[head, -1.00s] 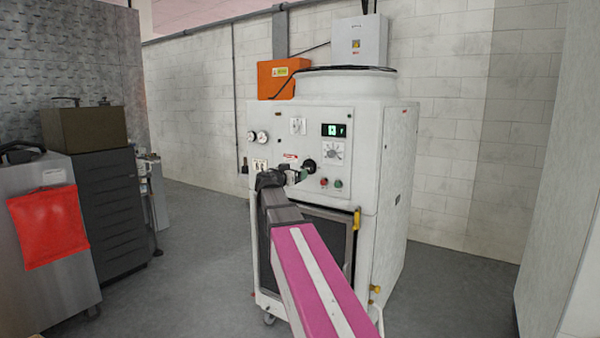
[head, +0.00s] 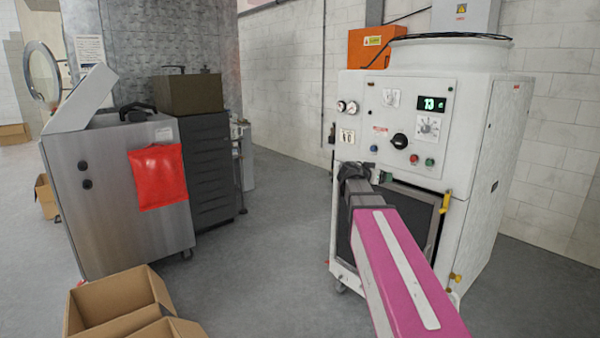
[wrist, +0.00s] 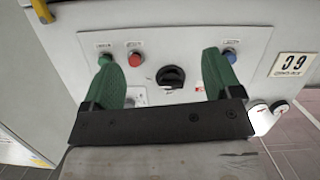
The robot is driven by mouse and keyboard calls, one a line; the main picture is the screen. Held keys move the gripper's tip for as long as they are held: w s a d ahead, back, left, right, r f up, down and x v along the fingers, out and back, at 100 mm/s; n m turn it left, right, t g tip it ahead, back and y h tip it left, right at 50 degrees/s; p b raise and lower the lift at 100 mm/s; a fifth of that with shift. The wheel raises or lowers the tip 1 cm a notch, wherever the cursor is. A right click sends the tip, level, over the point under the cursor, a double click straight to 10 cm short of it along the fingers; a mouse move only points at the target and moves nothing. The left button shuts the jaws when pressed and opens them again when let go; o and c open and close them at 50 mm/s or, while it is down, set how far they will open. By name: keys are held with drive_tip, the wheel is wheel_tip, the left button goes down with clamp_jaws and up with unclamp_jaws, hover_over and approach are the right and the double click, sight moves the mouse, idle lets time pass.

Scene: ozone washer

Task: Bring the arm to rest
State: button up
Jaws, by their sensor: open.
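My arm, with a magenta link (head: 400,262), reaches out to the front of the white ozone washer (head: 470,120). My gripper (wrist: 160,60) is open, with two green fingers spread apart and nothing between them. In the wrist view, the black knob (wrist: 171,77) shows beyond the gap between the fingers, apart from them. In the head view, the gripper is in front of the washer, just below its control panel and lower left of the knob (head: 400,141). My own wrist partly hides it there, and the fingers are barely visible.
The washer's dark front door (head: 405,205) lies behind my arm. Open cardboard boxes (head: 120,295) lie in front. Grey floor (head: 270,240) between is clear.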

drive_tip(key=s+a+f+n+g+y, duration=0.15)
drive_tip(key=s+f, duration=0.25)
drive_tip(key=f, duration=0.4)
drive_tip(key=s+a+f+n+g+y, duration=0.1)
drive_tip(key=s+f+n+g+y, duration=0.15)
drive_tip(key=f, duration=0.55)
drive_tip(key=s+a+f+n+g+y, duration=0.2)
drive_tip(key=s+a+f+y, duration=0.2)
drive_tip(key=s+f, duration=0.5)
drive_tip(key=s+a+f+n+g+y, duration=0.3)
drive_tip(key=s+a+f+y, duration=0.1)
drive_tip(key=s+a+f, duration=0.3)
wheel_tip(320, 180, down, 3)
drive_tip(key=shift+s+a+f, duration=0.1)
drive_tip(key=shift+s+a, duration=0.25)
drive_tip(key=shift+s, duration=0.7)
